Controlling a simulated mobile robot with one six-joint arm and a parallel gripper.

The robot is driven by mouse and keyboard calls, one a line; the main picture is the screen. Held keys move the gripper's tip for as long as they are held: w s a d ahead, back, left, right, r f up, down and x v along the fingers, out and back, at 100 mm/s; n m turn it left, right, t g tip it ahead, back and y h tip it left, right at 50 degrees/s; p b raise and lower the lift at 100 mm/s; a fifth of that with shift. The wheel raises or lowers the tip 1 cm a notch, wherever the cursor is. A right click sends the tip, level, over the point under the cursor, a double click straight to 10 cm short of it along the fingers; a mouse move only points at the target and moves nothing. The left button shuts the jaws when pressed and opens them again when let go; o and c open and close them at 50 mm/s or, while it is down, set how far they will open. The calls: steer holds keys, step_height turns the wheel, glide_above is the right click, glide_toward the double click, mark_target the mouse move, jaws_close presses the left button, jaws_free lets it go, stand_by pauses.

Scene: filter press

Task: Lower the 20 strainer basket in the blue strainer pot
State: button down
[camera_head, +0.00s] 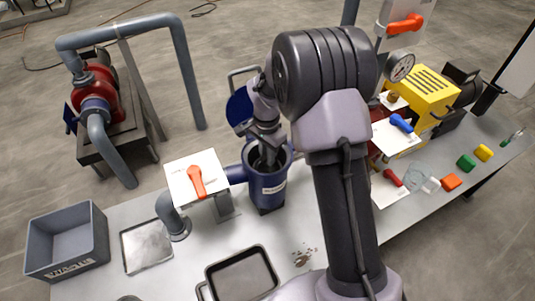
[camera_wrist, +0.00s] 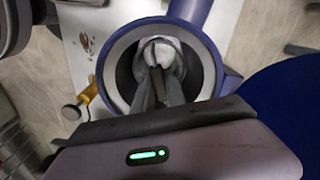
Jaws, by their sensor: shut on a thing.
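The blue strainer pot (camera_head: 268,190) stands upright on the bench with its mouth open. My gripper (camera_head: 267,157) points down into that mouth, and my wrist hides part of the opening. In the wrist view the pot's blue body (camera_wrist: 228,82) surrounds a pale ring and a dark round interior. The grey fingers of my gripper (camera_wrist: 160,72) are closed together over the middle of the opening. They appear shut on the strainer basket (camera_wrist: 126,72), whose dark wall seems to show inside the ring. Its handle and depth are hidden by the fingers.
The blue lid (camera_head: 239,108) stands swung open behind the pot. A white plate with an orange valve handle (camera_head: 196,181) is at the left. A dark tray (camera_head: 242,275), a metal tray (camera_head: 146,246) and a grey crate (camera_head: 68,242) lie nearer. Gauge and valves crowd the right.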

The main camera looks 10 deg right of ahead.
stand_by(0.4)
steer(key=c, duration=1.3)
jaws_free()
step_height(320, 180, up, 10)
steer(key=p, duration=0.7)
steer(key=shift+r, duration=0.1)
